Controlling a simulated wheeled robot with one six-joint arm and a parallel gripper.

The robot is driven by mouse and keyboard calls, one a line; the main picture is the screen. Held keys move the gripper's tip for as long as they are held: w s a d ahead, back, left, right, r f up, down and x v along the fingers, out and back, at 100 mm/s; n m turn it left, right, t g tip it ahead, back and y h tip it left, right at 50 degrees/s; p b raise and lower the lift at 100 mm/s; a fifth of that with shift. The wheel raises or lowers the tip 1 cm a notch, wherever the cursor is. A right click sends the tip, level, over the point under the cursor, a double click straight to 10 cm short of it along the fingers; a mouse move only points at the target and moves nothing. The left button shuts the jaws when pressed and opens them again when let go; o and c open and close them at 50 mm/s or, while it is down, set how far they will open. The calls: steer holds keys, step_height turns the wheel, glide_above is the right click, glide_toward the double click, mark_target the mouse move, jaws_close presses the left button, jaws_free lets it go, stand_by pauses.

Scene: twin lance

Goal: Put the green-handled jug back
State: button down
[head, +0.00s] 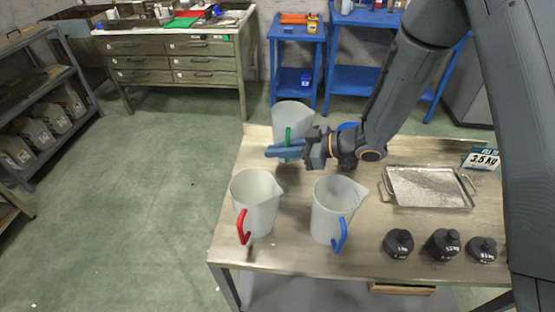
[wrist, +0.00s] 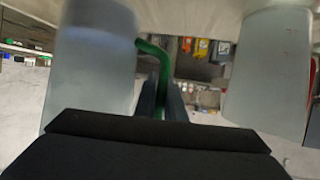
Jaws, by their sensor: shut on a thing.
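The green-handled jug (head: 291,112) is a pale translucent jug at the back left of the wooden table (head: 300,258). Its green handle faces the front. My gripper (head: 288,151) is shut on that handle. In the wrist view the jug (wrist: 88,75) fills the left side, and the green handle (wrist: 154,48) runs down between my two fingers (wrist: 163,101). The jug looks upright. My gripper hides its lower part, so I cannot tell whether its base touches the table.
A red-handled jug (head: 258,199) and a blue-handled jug (head: 336,205) stand in front. A metal tray (head: 429,187) lies right, near a 3.5 kg sign (head: 482,159). Several black weights (head: 443,243) stand at the front right. Blue side tables (head: 296,58) are behind.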

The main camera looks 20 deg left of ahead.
steer(key=shift+f+p, duration=0.35)
steer(key=shift+f, duration=1.7)
steer(key=c, duration=1.8)
jaws_free()
steer(key=shift+c, duration=0.2)
steer(key=b+v, duration=0.3)
steer(key=v, duration=0.9)
